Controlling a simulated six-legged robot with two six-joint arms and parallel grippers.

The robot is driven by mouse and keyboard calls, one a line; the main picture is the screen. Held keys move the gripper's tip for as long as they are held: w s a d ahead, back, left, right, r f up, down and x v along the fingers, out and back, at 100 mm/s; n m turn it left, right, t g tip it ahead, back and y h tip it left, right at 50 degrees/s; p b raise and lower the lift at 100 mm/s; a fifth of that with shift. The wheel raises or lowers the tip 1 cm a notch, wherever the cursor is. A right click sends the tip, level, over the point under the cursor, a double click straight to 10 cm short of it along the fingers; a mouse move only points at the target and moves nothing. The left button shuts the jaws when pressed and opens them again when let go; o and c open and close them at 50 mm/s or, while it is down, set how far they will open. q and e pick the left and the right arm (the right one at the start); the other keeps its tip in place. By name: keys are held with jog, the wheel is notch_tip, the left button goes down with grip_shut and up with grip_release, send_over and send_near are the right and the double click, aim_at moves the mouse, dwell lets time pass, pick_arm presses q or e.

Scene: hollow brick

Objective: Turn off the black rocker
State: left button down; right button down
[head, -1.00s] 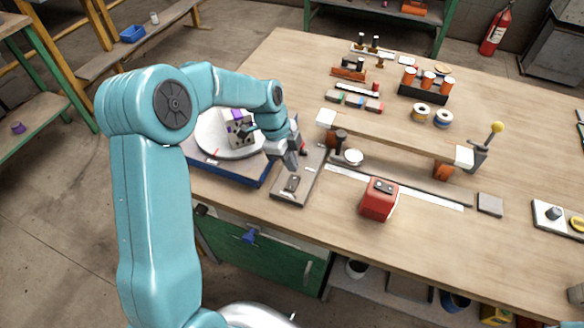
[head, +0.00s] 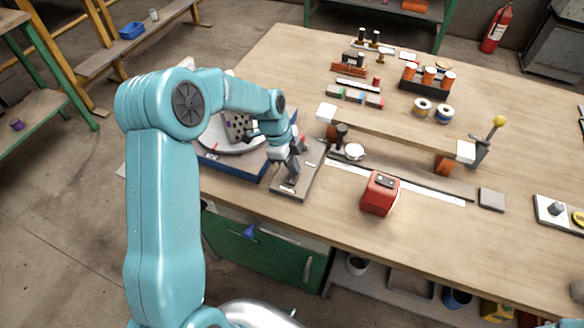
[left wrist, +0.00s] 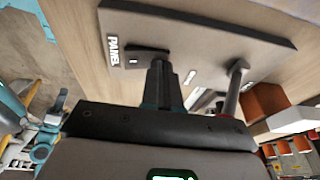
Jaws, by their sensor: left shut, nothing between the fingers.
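The grey switch panel (head: 309,178) lies on the bench near its front edge, right of the blue-based turntable. Its face and "PANEL" label fill the top of the left wrist view (left wrist: 215,25). The black rocker (left wrist: 147,51) sits beside that label. My left gripper (head: 289,176) is shut and empty, over the front part of the panel, and hides most of the rocker in the head view. In the left wrist view its fingertips (left wrist: 160,65) are right at the rocker; I cannot tell whether they touch. My right gripper is out of view.
A post-like lever (left wrist: 236,75) stands on the panel beside my fingers. The turntable (head: 232,165) with a block is close to the left. A raised wooden shelf (head: 395,135) and a red box (head: 380,194) stand to the right. Bare bench lies in front of the box.

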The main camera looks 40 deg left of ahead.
pick_arm(q)
jog(key=shift+s+d+f, duration=0.1)
jog(key=shift+s, duration=0.4)
jog(key=shift+s+d+r, duration=0.15)
jog(key=shift+s+r, duration=0.05)
jog(key=shift+s, duration=0.15)
jog(key=shift+w, duration=0.15)
